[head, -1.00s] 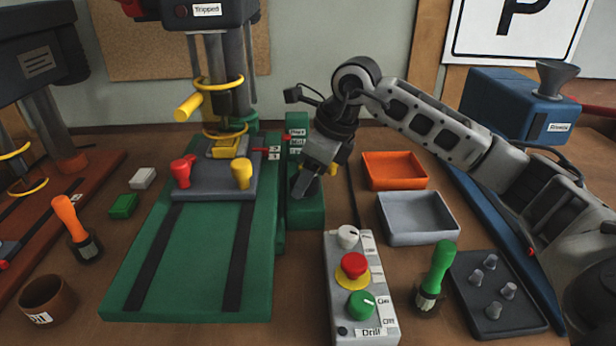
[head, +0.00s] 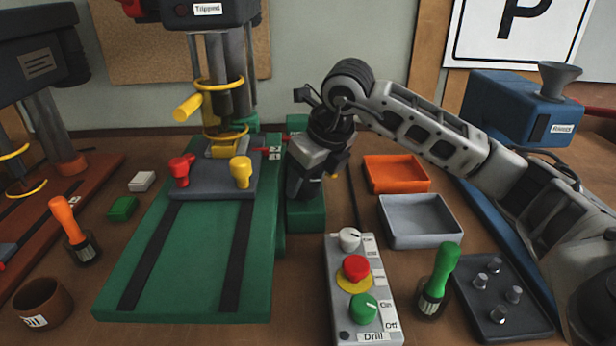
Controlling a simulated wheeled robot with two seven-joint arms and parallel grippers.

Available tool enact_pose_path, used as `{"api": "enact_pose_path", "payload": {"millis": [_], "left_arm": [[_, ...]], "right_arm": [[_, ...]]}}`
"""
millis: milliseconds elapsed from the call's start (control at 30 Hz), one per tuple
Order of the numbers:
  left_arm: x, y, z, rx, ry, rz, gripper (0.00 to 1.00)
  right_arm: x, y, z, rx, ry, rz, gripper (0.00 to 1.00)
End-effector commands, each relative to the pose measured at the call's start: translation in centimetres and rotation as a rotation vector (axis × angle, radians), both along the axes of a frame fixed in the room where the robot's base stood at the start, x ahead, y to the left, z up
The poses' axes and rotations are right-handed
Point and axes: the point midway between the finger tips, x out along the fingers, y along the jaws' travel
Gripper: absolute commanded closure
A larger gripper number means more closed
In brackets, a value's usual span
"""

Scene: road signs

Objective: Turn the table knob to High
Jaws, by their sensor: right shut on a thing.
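My right gripper (head: 303,186) comes in from the right and points down at the green block (head: 307,216) beside the drill table. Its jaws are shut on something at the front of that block. By its place this is the table knob, but the gripper hides it, so I cannot read its setting. The gripper also covers most of the label strip on the upright part (head: 297,124) of the block. My left gripper is not in view.
Left of the block is the green drill table (head: 190,270) with a red lever (head: 268,150). In front stand a grey control box (head: 364,290) and a green-handled brush (head: 438,280). An orange tray (head: 396,188) and a grey tray (head: 420,240) lie to the right.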

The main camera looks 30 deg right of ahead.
Motion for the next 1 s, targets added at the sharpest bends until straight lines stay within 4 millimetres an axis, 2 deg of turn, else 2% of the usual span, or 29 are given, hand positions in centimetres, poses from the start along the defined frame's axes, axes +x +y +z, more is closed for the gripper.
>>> {"api": "enact_pose_path", "payload": {"millis": [233, 267, 300, 333, 567, 700, 867, 1000], "left_arm": [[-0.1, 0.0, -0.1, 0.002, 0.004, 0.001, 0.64], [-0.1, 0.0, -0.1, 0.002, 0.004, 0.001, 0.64], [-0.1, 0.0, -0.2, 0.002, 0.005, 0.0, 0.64], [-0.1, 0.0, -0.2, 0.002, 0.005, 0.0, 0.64], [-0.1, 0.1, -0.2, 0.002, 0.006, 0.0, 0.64], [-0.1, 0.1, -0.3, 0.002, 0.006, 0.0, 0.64], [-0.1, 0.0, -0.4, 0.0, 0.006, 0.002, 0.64], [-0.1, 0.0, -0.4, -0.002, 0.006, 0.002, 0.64]], "right_arm": [[0.0, 0.0, 0.1, 0.001, -0.001, -0.002, 0.71], [0.0, 0.0, 0.1, 0.001, -0.001, -0.002, 0.4], [0.0, 0.0, 0.1, 0.001, -0.001, -0.001, 0.29], [0.0, 0.0, 0.1, 0.001, -0.001, -0.001, 0.26], [0.0, 0.0, 0.0, 0.0, 0.0, 0.0, 0.26], [-0.2, -0.1, 0.7, 0.001, -0.003, 0.0, 0.26], [-1.1, -0.3, 3.1, -0.002, -0.007, 0.0, 0.26], [-2.3, -0.6, 6.3, 0.0, -0.008, -0.001, 0.26]]}}
